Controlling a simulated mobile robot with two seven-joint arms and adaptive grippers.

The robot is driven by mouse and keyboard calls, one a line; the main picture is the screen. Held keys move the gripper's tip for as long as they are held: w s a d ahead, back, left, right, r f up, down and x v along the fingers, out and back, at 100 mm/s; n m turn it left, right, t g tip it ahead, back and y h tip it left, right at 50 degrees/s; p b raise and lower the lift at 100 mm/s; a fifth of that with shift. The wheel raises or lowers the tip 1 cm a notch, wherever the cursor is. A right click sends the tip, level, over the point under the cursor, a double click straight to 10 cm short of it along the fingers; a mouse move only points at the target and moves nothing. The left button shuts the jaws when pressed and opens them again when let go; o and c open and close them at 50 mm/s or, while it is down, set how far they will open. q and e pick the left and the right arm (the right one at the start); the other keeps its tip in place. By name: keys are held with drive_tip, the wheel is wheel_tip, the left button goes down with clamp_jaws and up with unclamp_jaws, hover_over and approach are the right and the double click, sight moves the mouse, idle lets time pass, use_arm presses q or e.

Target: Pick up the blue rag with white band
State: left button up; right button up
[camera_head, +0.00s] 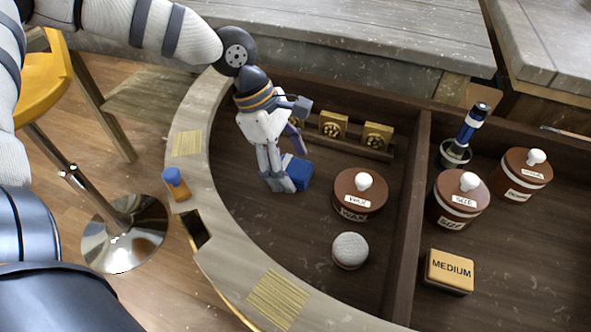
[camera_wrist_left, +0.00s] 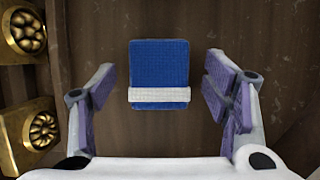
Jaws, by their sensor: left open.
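The blue rag with white band (camera_head: 298,171) lies on the dark wooden console surface, partly hidden behind my left gripper in the head view. In the left wrist view the rag (camera_wrist_left: 159,65) is a flat blue rectangle with a white band across its lower part. My left gripper (camera_head: 286,184) points down at the rag. In the wrist view its open fingers (camera_wrist_left: 160,95) stand on either side of the rag, with a gap on each side and nothing held. My right gripper is not in view.
A round brown wax jar (camera_head: 360,192) and a grey round pad (camera_head: 349,250) stand right of the rag. Gilt blocks (camera_head: 333,124) sit on a ledge behind it. A wooden divider (camera_head: 411,215) separates more jars and a MEDIUM block (camera_head: 449,271). A curved rim (camera_head: 215,235) borders the left.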

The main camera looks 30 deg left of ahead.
sight(299, 168)
use_arm(q)
drive_tip(key=shift+r, duration=0.1)
drive_tip(key=c, duration=1)
drive_tip(key=shift+c, duration=0.2)
drive_tip(key=shift+w+r, duration=0.1)
drive_tip(key=shift+r, duration=0.05)
wheel_tip(299, 168, up, 3)
drive_tip(key=shift+f+p, duration=0.15)
drive_tip(key=shift+p, duration=0.15)
drive_tip(key=s+d+r+p, duration=0.3)
drive_tip(key=s+d+r, duration=0.3)
drive_tip(key=s+r, duration=0.4)
drive_tip(key=s, duration=0.2)
drive_tip(key=shift+s, duration=0.4)
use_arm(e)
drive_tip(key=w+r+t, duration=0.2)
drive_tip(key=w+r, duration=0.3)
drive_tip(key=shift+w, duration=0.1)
